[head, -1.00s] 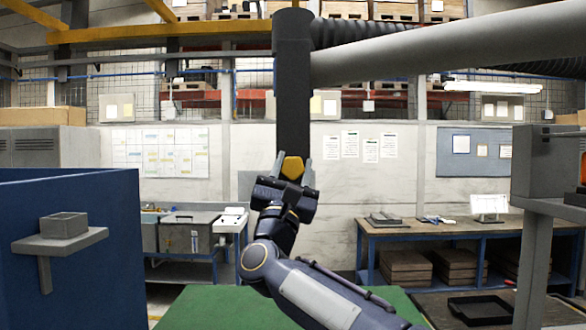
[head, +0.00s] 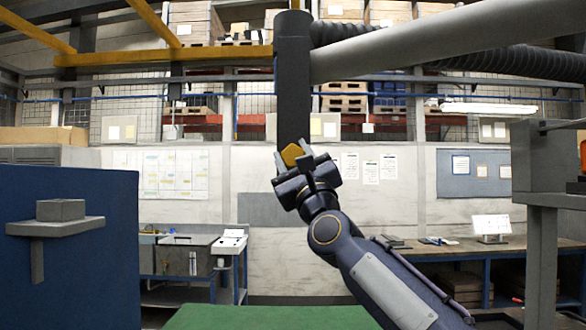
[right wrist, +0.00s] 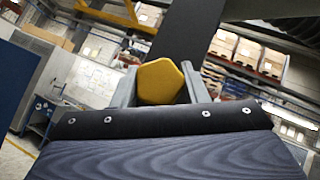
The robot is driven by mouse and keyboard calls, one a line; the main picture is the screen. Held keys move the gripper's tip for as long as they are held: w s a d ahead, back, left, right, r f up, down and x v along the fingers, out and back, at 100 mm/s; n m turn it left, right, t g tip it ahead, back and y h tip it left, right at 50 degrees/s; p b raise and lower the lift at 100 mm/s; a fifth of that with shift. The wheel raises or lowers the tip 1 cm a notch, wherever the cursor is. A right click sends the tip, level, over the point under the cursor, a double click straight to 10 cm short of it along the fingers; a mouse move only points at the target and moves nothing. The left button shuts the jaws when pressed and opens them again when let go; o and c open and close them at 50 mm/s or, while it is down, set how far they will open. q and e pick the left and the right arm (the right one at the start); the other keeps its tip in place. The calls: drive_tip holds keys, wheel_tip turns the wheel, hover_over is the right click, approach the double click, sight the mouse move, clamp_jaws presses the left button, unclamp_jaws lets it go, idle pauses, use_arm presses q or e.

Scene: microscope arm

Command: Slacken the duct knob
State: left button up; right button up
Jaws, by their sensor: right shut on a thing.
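The duct knob is a yellow, faceted knob (head: 292,153) at the lower end of a dark vertical duct (head: 293,80). My right gripper (head: 293,158) reaches up from below and is shut on the knob, with one finger on each side of it. In the right wrist view the knob (right wrist: 161,82) sits between the two grey fingers, with the dark duct (right wrist: 185,30) rising behind it. In the head view the knob is tilted, and the gripper is rolled with it. My left gripper is not in view.
A thick grey pipe (head: 430,42) runs from the duct to the upper right. A blue panel with a grey shelf (head: 55,226) stands at the left. A grey stand (head: 540,200) is at the right. A green surface (head: 270,317) lies below. Workbenches line the back wall.

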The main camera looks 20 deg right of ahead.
drive_tip(key=n+g+y, duration=0.1)
drive_tip(key=n+y, duration=0.1)
drive_tip(key=n, duration=0.1)
drive_tip(key=shift+d, duration=0.1)
drive_tip(key=shift+r+n+g+y, duration=0.15)
drive_tip(key=shift+n+g+y, duration=0.45)
drive_tip(key=shift+n+y, duration=0.25)
drive_tip(key=n+g+y+p, duration=0.1)
drive_tip(key=n, duration=0.1)
drive_tip(key=shift+r+n+g+p, duration=0.1)
drive_tip(key=shift+n+g+p, duration=0.2)
drive_tip(key=shift+n+p, duration=0.1)
drive_tip(key=n+g+y+p, duration=0.1)
drive_tip(key=n+g+p, duration=0.1)
drive_tip(key=n+p, duration=0.2)
drive_tip(key=shift+r+g, duration=0.1)
drive_tip(key=shift+g, duration=0.3)
drive_tip(key=shift+n+g+p, duration=0.8)
drive_tip(key=shift+n+p, duration=0.15)
drive_tip(key=shift+p, duration=0.3)
drive_tip(key=shift+f+n+g+p, duration=0.3)
drive_tip(key=shift+p, duration=0.05)
drive_tip(key=o, duration=1)
